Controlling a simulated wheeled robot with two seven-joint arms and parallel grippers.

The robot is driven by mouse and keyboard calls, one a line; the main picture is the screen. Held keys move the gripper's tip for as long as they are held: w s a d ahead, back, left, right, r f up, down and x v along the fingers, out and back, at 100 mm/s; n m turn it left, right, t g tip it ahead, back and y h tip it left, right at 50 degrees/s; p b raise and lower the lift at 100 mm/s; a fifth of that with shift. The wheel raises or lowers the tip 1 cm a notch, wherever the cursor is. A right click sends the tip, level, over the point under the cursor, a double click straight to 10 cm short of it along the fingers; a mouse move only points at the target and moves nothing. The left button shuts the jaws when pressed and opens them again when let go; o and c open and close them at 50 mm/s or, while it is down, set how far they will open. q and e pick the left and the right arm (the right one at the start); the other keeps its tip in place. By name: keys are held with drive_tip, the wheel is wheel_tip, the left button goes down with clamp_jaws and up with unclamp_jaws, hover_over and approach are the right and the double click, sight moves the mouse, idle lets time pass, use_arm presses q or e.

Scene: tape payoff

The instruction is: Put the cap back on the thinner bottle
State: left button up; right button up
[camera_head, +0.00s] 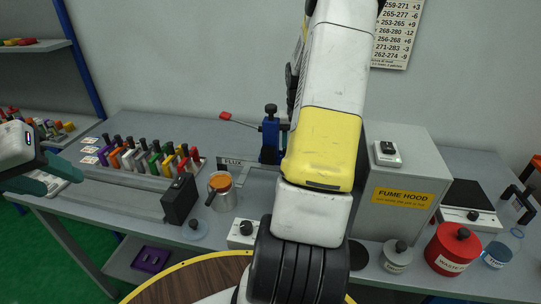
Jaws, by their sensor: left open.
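The thinner bottle (497,251) stands at the far right of the bench, beside the red waste can. My left gripper (40,182) is at the far left edge, with dark teal fingers, open and empty, far from the bottle. My right arm (325,140) fills the middle of the view; its gripper is out of the picture, and the arm hides part of the bench.
The red waste can (453,248) and a grey lidded jar (397,257) stand left of the bottle. The fume hood (405,185) and a hotplate (468,211) are behind. A metal jug (221,192), black box (179,199) and rack of coloured tools (150,160) occupy the left.

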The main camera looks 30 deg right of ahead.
drive_tip(key=shift+f, duration=0.6)
drive_tip(key=shift+w+a+f, duration=0.1)
drive_tip(key=shift+a+f, duration=0.05)
drive_tip(key=shift+f, duration=1.2)
drive_tip(key=shift+w+a+f, duration=0.1)
drive_tip(key=shift+f, duration=1.2)
clamp_jaws()
wheel_tip(320, 180, up, 10)
